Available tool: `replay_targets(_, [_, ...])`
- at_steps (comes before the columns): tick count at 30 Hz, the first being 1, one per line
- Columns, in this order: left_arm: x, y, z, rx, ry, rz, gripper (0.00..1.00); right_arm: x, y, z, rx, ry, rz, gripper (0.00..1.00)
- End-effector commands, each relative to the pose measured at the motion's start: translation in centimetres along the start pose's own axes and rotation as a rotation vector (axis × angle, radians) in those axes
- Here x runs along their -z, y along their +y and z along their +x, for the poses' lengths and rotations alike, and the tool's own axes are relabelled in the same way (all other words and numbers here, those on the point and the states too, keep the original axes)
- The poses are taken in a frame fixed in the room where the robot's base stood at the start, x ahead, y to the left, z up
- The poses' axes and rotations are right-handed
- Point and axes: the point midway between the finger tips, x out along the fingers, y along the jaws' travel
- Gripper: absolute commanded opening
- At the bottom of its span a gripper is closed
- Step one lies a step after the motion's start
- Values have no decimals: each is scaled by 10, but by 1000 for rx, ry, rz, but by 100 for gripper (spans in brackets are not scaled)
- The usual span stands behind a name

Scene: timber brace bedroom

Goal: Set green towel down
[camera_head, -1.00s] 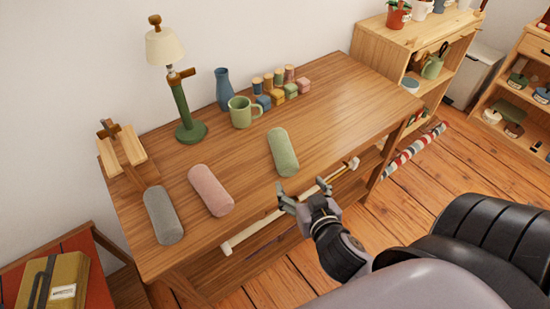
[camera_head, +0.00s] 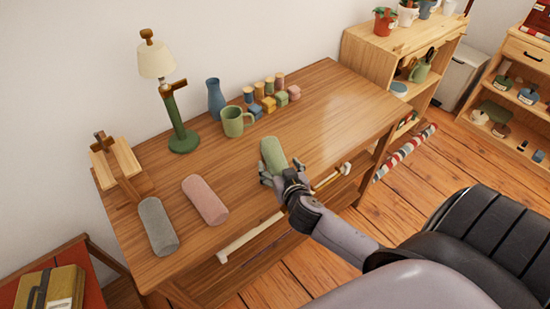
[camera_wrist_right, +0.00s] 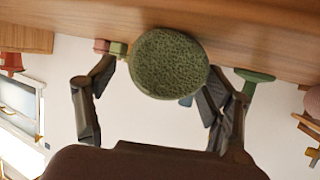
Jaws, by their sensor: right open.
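The green towel (camera_head: 273,155) is a rolled cylinder lying on the wooden desk (camera_head: 330,110) near its front edge. Its round end (camera_wrist_right: 168,63) faces the camera in the right wrist view. My right gripper (camera_head: 282,171) is at the towel's near end, with its fingers open on either side of it. In the right wrist view a gap shows between the left finger and the towel; the right finger is closer, and I cannot tell if it touches. My left gripper is not in view.
A pink roll (camera_head: 205,200) and a grey roll (camera_head: 158,226) lie to the left. A green mug (camera_head: 233,122), blue vase (camera_head: 216,98), lamp (camera_head: 183,140) and several small blocks stand behind. The desk's right side is clear. A pale rail (camera_head: 250,237) runs along the front.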

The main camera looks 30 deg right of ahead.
Motion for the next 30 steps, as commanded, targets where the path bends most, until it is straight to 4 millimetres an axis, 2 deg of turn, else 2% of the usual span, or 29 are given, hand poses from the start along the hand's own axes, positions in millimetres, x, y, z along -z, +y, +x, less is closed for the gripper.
replay_targets(3, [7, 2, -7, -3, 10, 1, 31, 8, -1, 19, -1, 4, -4, 75])
replay_targets(7, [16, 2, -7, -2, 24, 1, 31, 5, -1, 35, 0, 2, -2, 75])
replay_targets(11, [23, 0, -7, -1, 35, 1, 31, 4, -1, 40, 1, 1, -1, 75])
replay_targets(16, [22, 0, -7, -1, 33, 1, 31, 4, -1, 40, 1, 0, -1, 75])
replay_targets(30, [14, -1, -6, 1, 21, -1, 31, 4, -1, 39, 1, 0, -1, 44])
